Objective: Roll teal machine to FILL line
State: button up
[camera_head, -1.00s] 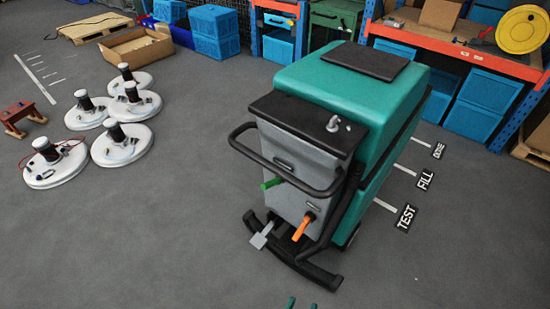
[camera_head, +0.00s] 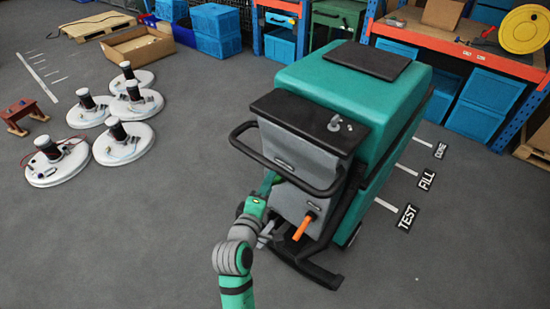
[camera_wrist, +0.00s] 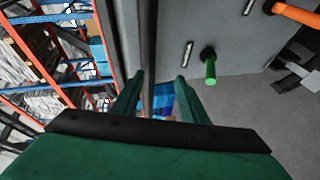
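The teal machine (camera_head: 350,100) stands upright with its grey rear panel (camera_head: 298,175) toward me. A black push handle (camera_head: 240,140) loops around the rear. My gripper (camera_head: 271,178) is at the handle's lower left part, by the grey panel. In the wrist view my gripper (camera_wrist: 159,76) has its fingers apart, with the dark handle bar (camera_wrist: 148,50) running between them; I cannot tell contact. A green lever (camera_wrist: 209,68) is right of the fingers. The FILL label (camera_head: 426,180) and its white line (camera_head: 406,169) lie right of the machine, between TEST (camera_head: 408,216) and a third label.
Several white round scrubber heads (camera_head: 128,143) lie on the floor at left. A red stool (camera_head: 25,115) is farther left. Shelving with blue bins (camera_head: 483,105) stands behind right. An orange lever (camera_head: 303,225) sticks out low on the machine.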

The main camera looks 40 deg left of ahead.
aim_at(270, 168)
jog(key=shift+w+a+r+n, duration=0.2)
jog(key=shift+a+r, duration=0.25)
jog(key=shift+r, duration=0.05)
jog(key=shift+w+a+r+n, duration=0.15)
jog(key=shift+a+r+n, duration=0.05)
jog(key=shift+a+r, duration=0.3)
jog(key=shift+w, duration=0.35)
jog(key=x, duration=1)
jog(key=shift+s, duration=0.1)
jog(key=shift+d, duration=0.1)
grip_shut()
jog(key=shift+d+f, duration=0.1)
